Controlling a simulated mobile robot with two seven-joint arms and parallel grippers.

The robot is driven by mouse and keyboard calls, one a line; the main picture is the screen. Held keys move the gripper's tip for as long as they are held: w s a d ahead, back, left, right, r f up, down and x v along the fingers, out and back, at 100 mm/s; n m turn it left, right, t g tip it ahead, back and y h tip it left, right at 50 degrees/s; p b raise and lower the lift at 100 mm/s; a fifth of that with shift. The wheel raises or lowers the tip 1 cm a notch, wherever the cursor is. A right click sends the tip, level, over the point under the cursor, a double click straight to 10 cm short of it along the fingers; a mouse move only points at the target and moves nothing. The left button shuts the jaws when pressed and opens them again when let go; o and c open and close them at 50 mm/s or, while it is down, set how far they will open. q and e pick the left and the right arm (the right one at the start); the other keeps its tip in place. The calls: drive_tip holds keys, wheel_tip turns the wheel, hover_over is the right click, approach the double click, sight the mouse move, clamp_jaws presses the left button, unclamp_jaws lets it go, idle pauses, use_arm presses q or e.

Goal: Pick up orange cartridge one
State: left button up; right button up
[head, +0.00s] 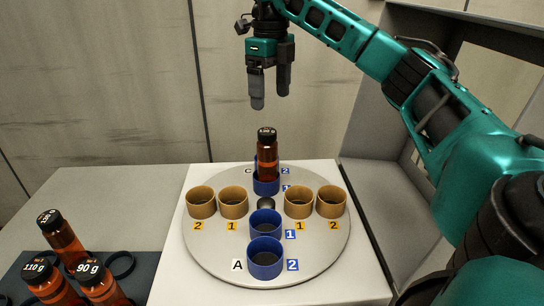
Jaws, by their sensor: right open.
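Two orange-tan cups marked 1 stand on a round grey turntable (225,258): a left one (233,203) and a right one (299,203). Each has an orange-tan cup marked 2 on its outer side, at the left (201,203) and right (331,202). These cups look empty. Which of them the task names, I cannot tell. My right gripper (270,97) hangs fingers down above the back of the turntable, open and empty, apart from every cup. My left gripper is not in view.
An amber bottle (267,160) stands upright at the back blue cups (266,188), below my right gripper. Two blue cups, marked 1 (265,224) and 2 (265,262), are in front. Labelled amber bottles (63,243) lean in a dark rack at lower left. A grey partition stands at right.

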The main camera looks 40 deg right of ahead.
sight(268, 131)
wheel_tip(268, 131, down, 7)
drive_tip(key=shift+r+b, duration=0.15)
drive_tip(key=shift+b, duration=1)
drive_tip(key=shift+w+a+f+b, duration=0.15)
drive_tip(key=shift+f+b, duration=0.1)
drive_tip(key=shift+f, duration=1.3)
drive_tip(key=shift+w+a+f+b, duration=0.1)
drive_tip(key=shift+f+b, duration=0.15)
drive_tip(key=shift+f, duration=1.3)
drive_tip(key=c, duration=1.5)
